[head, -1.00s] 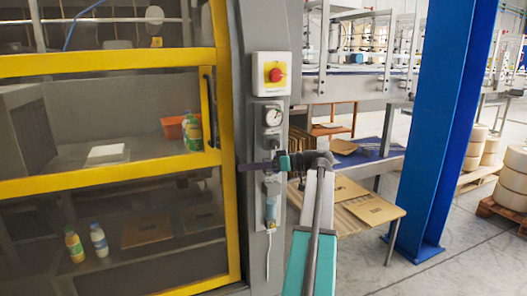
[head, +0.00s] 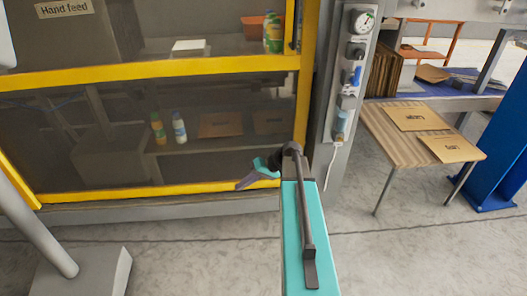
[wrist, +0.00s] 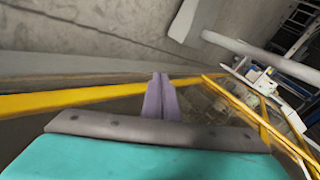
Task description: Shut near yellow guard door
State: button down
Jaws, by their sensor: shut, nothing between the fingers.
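A yellow-framed guard door (head: 150,73) with see-through panels spans the left and middle of the head view. Its right edge lies along the grey post, and a dark upright handle (head: 293,25) is near that edge. I cannot tell whether a narrow gap remains there. My gripper (head: 246,183) is shut and empty, low in front of the door's bottom rail near its right corner. I cannot tell whether it touches the rail. In the wrist view the shut fingers (wrist: 159,97) appear beside a yellow rail (wrist: 70,99).
Another yellow bar (head: 18,182) slants at the lower left, by a grey pole and base (head: 85,275). The grey post (head: 340,90) carries a gauge and switches. A wooden table (head: 385,140) with flat cartons and a blue column (head: 500,150) stand right. Floor in front is open.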

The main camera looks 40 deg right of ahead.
jog(key=s+a+f+g+h, duration=0.1)
jog(key=s+a+f+g, duration=0.2)
jog(key=s+a+f, duration=0.5)
jog(key=s+a+f+g+h, duration=0.1)
jog(key=s+a+f+g, duration=0.2)
jog(key=a+f, duration=0.8)
jog(key=s+a+f+n+g+h, duration=0.1)
jog(key=s+a+f+g+h, duration=0.1)
jog(key=s+f, duration=0.4)
jog(key=s+a+f+n+g+h, duration=0.1)
jog(key=s+f, duration=0.6)
jog(key=s, duration=0.8)
jog(key=a+g+h, duration=0.1)
jog(key=a+h, duration=0.1)
jog(key=a, duration=0.1)
jog(key=shift+n+h, duration=0.4)
jog(key=shift+a+r, duration=0.1)
